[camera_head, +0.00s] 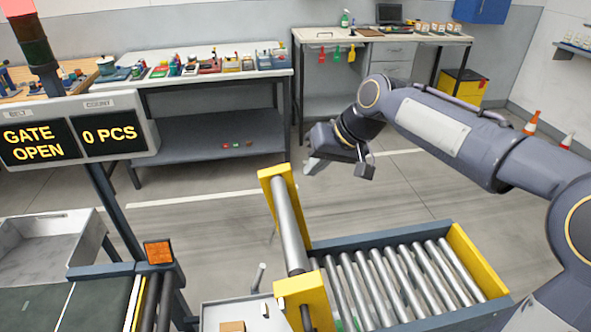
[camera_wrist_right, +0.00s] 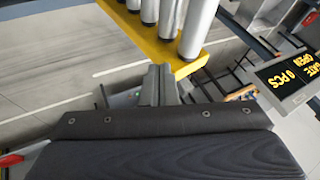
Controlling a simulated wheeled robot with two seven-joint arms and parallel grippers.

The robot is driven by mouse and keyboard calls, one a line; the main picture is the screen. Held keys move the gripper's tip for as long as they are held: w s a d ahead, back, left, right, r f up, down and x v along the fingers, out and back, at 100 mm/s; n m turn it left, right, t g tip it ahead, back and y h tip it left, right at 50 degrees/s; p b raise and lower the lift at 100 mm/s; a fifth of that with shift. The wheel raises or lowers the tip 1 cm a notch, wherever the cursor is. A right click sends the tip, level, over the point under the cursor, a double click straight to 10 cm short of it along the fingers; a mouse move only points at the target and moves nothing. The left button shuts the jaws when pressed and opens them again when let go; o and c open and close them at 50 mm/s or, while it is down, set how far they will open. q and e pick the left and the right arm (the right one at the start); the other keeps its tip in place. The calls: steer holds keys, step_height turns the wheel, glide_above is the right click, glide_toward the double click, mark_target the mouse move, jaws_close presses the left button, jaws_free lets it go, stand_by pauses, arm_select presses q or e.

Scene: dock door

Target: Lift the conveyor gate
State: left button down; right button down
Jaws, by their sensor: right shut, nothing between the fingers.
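The conveyor gate (camera_head: 288,222), with yellow side rails at its roller ends, stands raised at the left end of the roller bed (camera_head: 400,280). In the head view I see it nearly edge-on. In the wrist view its yellow rail (camera_wrist_right: 150,42) and several rollers (camera_wrist_right: 195,25) show just beyond my fingertips. My right gripper (camera_head: 312,166) is shut and empty, beyond the gate's far rail and a little to its right in the head view. The shut fingers also show in the wrist view (camera_wrist_right: 160,80); contact with the rail cannot be told. My left gripper is out of view.
A sign (camera_head: 80,135) reads GATE OPEN and 0 PCS. A belt conveyor (camera_head: 60,300) with an orange-lit box (camera_head: 158,252) lies at lower left. A grey tray (camera_head: 45,245) is behind it. Workbenches stand at the back, with open floor before them.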

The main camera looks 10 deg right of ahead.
mark_target(270, 177)
steer(key=a, duration=0.4)
steer(key=shift+f+p, duration=0.35)
steer(key=shift+f, duration=0.05)
steer(key=a, duration=0.5)
steer(key=shift+a+f, duration=0.2)
steer(key=shift+f, duration=0.2)
steer(key=shift+d, duration=0.1)
steer(key=shift+p, duration=0.3)
